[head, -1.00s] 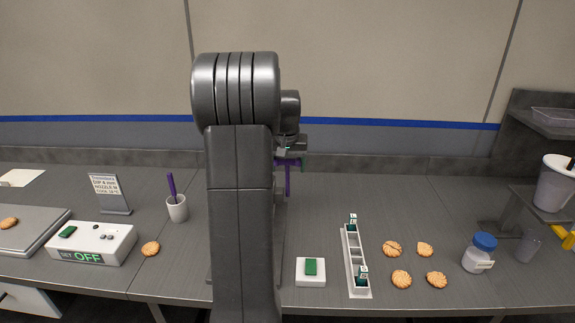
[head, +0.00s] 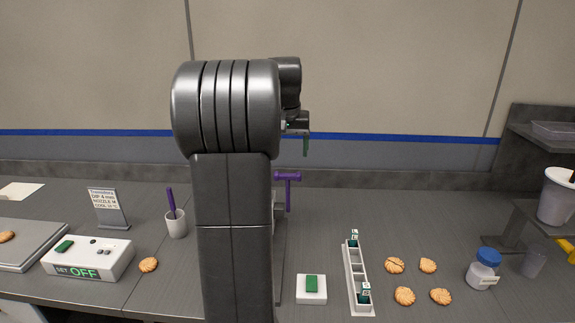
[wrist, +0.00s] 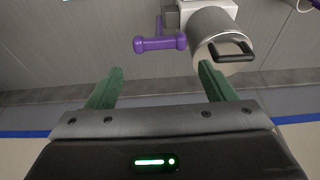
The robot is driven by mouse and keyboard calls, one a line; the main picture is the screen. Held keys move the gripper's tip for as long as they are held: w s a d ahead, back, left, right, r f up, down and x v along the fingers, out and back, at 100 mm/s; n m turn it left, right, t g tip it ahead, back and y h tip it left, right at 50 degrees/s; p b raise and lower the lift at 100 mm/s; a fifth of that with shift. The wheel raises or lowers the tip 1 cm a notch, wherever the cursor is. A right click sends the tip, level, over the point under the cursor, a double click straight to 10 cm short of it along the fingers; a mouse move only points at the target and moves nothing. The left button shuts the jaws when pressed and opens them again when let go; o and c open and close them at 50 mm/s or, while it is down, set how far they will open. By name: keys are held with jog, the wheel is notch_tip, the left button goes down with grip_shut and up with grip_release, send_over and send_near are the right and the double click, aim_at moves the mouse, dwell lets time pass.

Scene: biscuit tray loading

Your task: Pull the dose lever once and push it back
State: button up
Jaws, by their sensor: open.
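The purple dose lever (head: 287,177) shows just right of my arm in the head view, a crossbar on an upright stem. In the wrist view the purple lever (wrist: 160,45) lies crosswise ahead of the fingertips, beside a metal cylinder (wrist: 222,38) with a black handle. My gripper (wrist: 160,76) is open with its green fingers spread and nothing between them. In the head view my gripper (head: 304,146) is above the lever and apart from it. My arm hides most of the dispenser body in the head view.
A white block with a green button (head: 312,284) stands near the front edge. To its right are a narrow rack (head: 350,266), several biscuits (head: 404,296) and a blue-lidded jar (head: 484,268). A control box reading OFF (head: 88,259) and a cup (head: 176,225) are left.

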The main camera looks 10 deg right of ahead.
jog(key=shift+v, duration=0.9)
